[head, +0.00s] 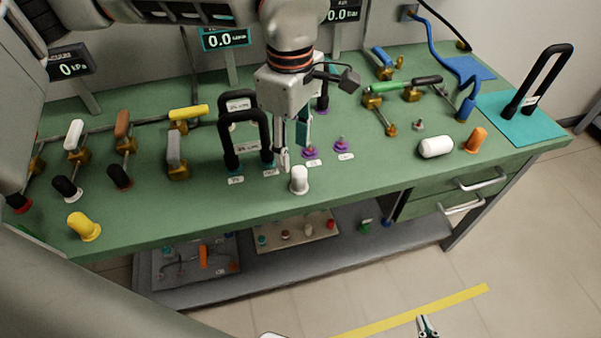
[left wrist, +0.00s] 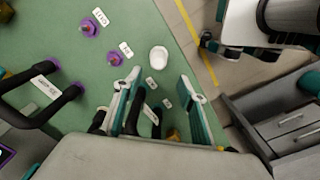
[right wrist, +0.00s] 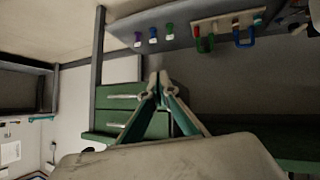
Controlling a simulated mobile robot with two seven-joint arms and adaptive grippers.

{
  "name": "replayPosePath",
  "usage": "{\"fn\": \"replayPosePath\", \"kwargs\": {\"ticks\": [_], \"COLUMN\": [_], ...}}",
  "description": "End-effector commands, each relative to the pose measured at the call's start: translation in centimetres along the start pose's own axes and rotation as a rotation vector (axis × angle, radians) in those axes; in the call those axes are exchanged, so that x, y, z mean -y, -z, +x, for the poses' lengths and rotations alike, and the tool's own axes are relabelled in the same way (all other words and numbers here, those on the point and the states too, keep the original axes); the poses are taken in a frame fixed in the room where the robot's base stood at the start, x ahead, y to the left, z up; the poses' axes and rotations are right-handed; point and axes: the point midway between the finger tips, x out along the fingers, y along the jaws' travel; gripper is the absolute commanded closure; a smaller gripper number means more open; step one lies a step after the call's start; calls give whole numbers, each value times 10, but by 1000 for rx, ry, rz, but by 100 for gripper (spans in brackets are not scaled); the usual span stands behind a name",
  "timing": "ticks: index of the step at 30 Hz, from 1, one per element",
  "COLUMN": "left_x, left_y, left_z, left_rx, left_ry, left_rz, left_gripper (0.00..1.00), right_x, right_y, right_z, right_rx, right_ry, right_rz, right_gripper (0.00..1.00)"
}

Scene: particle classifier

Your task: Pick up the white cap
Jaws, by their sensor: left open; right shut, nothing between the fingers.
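A white cap (head: 299,181) stands upright near the front edge of the green bench top. It also shows in the left wrist view (left wrist: 158,57), just beyond the fingertips. My left gripper (head: 292,152) is open, pointing down just behind and above the cap, with nothing between its fingers. A second white cap-like piece (head: 436,147) lies on its side farther right. My right gripper (head: 427,328) is low in front of the bench over the floor. Its fingers meet in the right wrist view (right wrist: 158,82) and hold nothing.
Black handles (head: 248,140) stand left of my left gripper, with purple-based fittings (head: 341,145) to its right. A yellow cap (head: 83,226) is at the front left, an orange one (head: 476,139) at the right. The bench's front edge (head: 200,222) is close to the white cap.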

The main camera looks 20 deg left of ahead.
Motion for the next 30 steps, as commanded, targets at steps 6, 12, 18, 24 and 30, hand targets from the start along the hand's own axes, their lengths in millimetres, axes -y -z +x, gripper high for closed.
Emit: {"fn": "replayPosePath", "kwargs": {"ticks": [6,12,18,24,30], "left_x": [0,-3,-5,-5,-5], "left_y": [-2,-8,-10,-10,-10], "left_z": [22,44,70,71,71], "left_rx": [3,4,5,4,4], "left_ry": [4,9,7,3,4], "left_rz": [2,1,1,0,0], "left_gripper": [59,59,59,59,92], "right_x": [0,0,0,-1,-2], "right_y": [-4,-6,-8,-7,-7], "right_z": [1,2,4,4,4], "right_rx": [4,5,8,6,6], "right_ry": [-1,-1,-3,-5,-5], "right_rz": [-2,-3,-7,-9,-9], "right_gripper": [100,100,100,100,100]}}
